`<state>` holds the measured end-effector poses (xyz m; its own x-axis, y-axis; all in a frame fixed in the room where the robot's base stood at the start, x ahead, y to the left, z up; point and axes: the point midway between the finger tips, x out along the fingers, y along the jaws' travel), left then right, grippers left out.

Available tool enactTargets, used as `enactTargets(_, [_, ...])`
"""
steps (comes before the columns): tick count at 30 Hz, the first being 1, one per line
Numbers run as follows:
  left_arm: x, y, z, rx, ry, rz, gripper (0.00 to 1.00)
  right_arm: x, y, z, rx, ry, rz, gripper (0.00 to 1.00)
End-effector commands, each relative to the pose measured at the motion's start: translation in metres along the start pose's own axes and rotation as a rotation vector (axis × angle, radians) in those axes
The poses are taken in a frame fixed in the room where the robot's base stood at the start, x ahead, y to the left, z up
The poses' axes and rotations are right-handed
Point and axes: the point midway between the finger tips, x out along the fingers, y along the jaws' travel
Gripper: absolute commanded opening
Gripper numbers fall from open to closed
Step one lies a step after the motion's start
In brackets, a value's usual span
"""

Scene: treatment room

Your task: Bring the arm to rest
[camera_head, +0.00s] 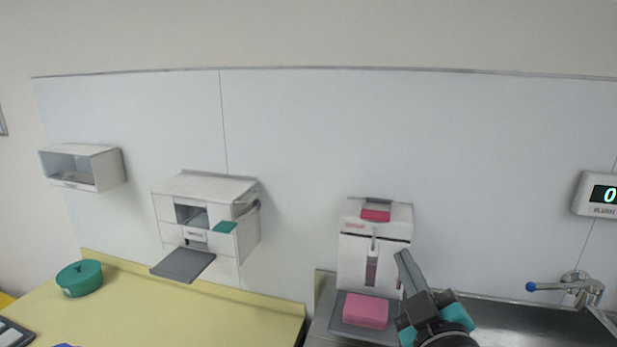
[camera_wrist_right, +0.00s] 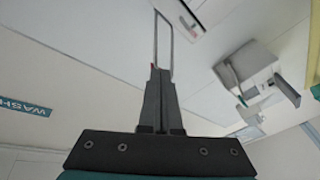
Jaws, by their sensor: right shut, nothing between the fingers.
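My right gripper (camera_head: 405,268) is at the lower right of the head view, in front of the white dispenser (camera_head: 362,215) with the pink label. Its fingers point up and are shut with nothing between them. In the right wrist view the closed fingers (camera_wrist_right: 158,80) point up the picture, with a thin metal bracket or lever (camera_wrist_right: 163,30) beyond their tips. I cannot tell whether the fingers touch it. My left gripper is not in view.
A pink block (camera_head: 366,311) lies on the dispenser's grey tray. A tap (camera_head: 585,288) stands over the steel sink at right. A wall dispenser (camera_head: 240,243) with an extended grey shelf (camera_head: 183,264) and a green round container (camera_head: 80,278) are left. The yellow counter (camera_head: 190,318) is largely bare.

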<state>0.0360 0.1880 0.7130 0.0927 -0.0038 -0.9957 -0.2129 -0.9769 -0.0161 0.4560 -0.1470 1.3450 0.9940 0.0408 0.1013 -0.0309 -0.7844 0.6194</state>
Motion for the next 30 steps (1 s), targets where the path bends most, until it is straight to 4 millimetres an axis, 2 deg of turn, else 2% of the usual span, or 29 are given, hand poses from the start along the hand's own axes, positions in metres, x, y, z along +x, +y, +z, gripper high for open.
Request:
enactTargets(1, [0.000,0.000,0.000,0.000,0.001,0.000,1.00,-0.013,-0.015,0.031,0.062,-0.124,-0.045,0.00])
enactTargets(3, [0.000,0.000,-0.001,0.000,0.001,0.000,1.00,-0.036,-0.036,0.072,0.140,-0.299,-0.109,0.00])
enactTargets(5, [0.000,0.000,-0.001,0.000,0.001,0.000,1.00,-0.061,-0.055,0.104,0.200,-0.448,-0.165,0.00])
enactTargets(6, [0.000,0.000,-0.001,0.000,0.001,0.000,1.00,-0.080,-0.068,0.122,0.237,-0.544,-0.204,0.00])
enactTargets(9, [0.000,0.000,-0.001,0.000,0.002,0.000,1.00,-0.129,-0.096,0.157,0.315,-0.759,-0.296,0.00])
enactTargets(13, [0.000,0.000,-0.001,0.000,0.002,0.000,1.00,-0.191,-0.124,0.182,0.388,-0.990,-0.403,0.00])
enactTargets(19, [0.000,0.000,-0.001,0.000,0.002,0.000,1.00,-0.283,-0.152,0.196,0.469,-1.290,-0.554,0.00])
enactTargets(23, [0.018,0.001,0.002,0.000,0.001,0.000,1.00,-0.274,-0.183,0.235,0.459,-1.287,-0.553,0.00])
enactTargets(30, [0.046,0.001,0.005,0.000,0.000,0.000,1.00,-0.280,-0.243,0.309,0.450,-1.313,-0.568,0.00])
